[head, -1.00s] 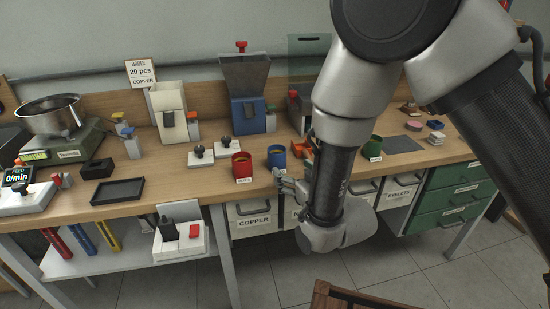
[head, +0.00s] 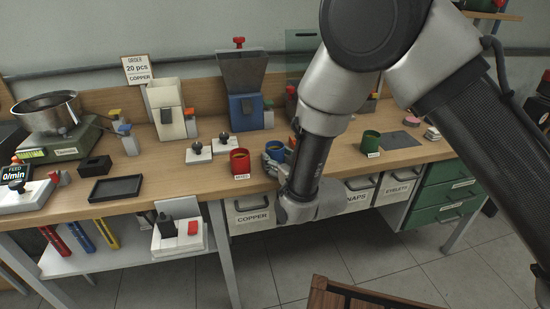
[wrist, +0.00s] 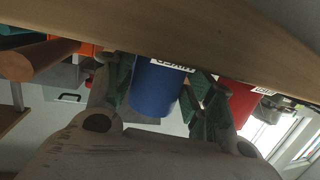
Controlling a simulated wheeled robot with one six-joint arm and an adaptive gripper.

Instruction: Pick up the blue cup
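The blue cup (head: 276,149) stands near the front edge of the workbench, partly hidden by my gripper and arm in the head view. In the wrist view the blue cup (wrist: 156,92) sits between my two fingers, its white label toward the bench surface. My gripper (wrist: 163,95) is open around the cup, with a green-padded finger on each side. The fingers look very close to its sides; contact is not clear. My gripper (head: 273,160) is at the cup's front left in the head view.
A red cup (head: 240,162) stands just left of the blue cup, and a green cup (head: 370,142) stands to the right. White switch boxes (head: 199,154) are behind the red cup. The workbench's front edge (head: 150,200) runs above labelled drawers (head: 252,212).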

